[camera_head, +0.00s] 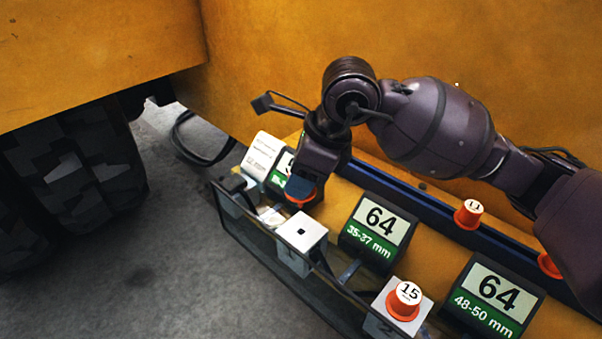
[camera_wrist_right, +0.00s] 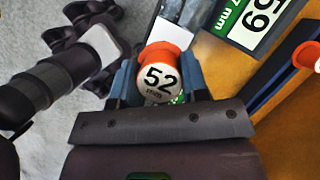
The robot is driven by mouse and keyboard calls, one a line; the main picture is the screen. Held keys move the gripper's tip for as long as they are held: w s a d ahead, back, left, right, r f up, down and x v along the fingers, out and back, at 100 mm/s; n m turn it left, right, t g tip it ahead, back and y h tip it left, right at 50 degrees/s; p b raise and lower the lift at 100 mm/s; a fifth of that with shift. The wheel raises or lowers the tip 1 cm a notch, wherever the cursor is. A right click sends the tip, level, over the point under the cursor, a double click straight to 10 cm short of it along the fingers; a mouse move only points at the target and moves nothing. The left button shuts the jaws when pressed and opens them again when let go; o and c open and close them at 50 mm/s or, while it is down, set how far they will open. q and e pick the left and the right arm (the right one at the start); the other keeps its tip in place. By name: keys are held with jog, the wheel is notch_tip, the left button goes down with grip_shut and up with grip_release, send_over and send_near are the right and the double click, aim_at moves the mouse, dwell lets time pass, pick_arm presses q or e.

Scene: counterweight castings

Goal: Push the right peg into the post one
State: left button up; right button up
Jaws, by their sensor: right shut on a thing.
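My right gripper (camera_head: 304,186) is shut on an orange peg (camera_head: 305,203) with a white cap. In the head view the fingers hide most of the peg. Post one (camera_head: 301,232) is a pale block with a dark square hole on top and a "1" on its front. Its hole is empty, and the held peg is up and beyond it in the picture, apart from the hole. My left gripper is not in view.
A peg marked 15 (camera_head: 405,300) stands in post two (camera_head: 376,307). A peg marked 11 (camera_head: 468,214) and another orange peg (camera_head: 549,265) stand behind. A yellow wall rises behind.

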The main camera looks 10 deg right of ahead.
aim_at(301, 205)
jog(key=shift+f+b, duration=0.65)
jog(key=shift+f, duration=0.2)
jog(key=shift+f+b, duration=0.8)
jog(key=shift+f, duration=1.05)
jog(key=shift+f+b, duration=0.25)
jog(key=shift+b, duration=0.1)
